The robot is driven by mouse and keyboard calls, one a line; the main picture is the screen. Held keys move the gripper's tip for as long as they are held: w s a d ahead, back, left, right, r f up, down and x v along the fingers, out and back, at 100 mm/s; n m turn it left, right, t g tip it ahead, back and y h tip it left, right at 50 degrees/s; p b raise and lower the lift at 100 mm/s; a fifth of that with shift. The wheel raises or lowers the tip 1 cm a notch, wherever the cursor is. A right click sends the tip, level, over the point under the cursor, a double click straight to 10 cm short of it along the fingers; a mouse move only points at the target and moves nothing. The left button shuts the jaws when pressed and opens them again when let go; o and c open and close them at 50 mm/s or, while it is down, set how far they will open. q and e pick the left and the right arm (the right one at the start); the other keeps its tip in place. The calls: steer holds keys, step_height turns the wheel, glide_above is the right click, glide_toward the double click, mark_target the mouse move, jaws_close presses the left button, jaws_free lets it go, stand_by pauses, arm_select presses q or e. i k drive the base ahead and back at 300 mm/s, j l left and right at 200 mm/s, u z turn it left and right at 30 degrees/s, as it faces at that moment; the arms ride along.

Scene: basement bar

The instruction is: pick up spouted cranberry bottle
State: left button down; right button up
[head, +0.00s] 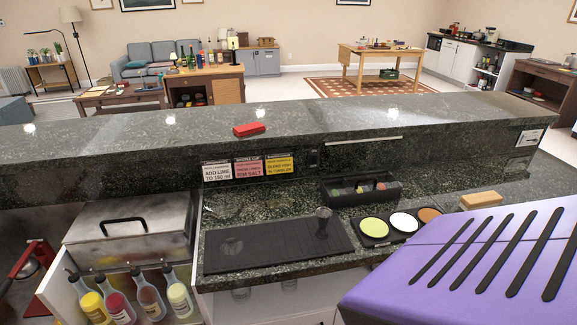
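Several spouted bottles stand in the open white rail at the lower left, below the steel lidded bin. From left to right they hold a yellow one (93,306), a crimson one (120,308), a brownish-red one (152,302) and a pale yellow one (180,299). Each has a clear neck and a dark spout tilted to the left. The crimson bottle looks most like the cranberry bottle, but its label is too small to read. The lower ends of the bottles are partly hidden. Neither of my grippers is in view.
A steel bin (130,232) with a black handle sits right behind the bottles. A black bar mat (240,252), caddy (341,198) and three-dish rimmer tray (376,239) occupy the counter. A large purple slotted surface blocks the lower right. The raised bar top is mostly clear.

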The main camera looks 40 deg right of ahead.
mark_target(117, 303)
steer(key=z, duration=1.7)
steer(key=u, duration=1.7)
steer(key=i+j+z, duration=0.15)
steer(key=j, duration=0.6)
steer(key=i+j+z, duration=0.2)
steer(key=j, duration=0.55)
steer(key=i+j+z, duration=0.15)
steer(key=j, duration=0.6)
steer(key=i+j+z, duration=0.15)
steer(key=j, duration=0.65)
steer(key=k, duration=0.05)
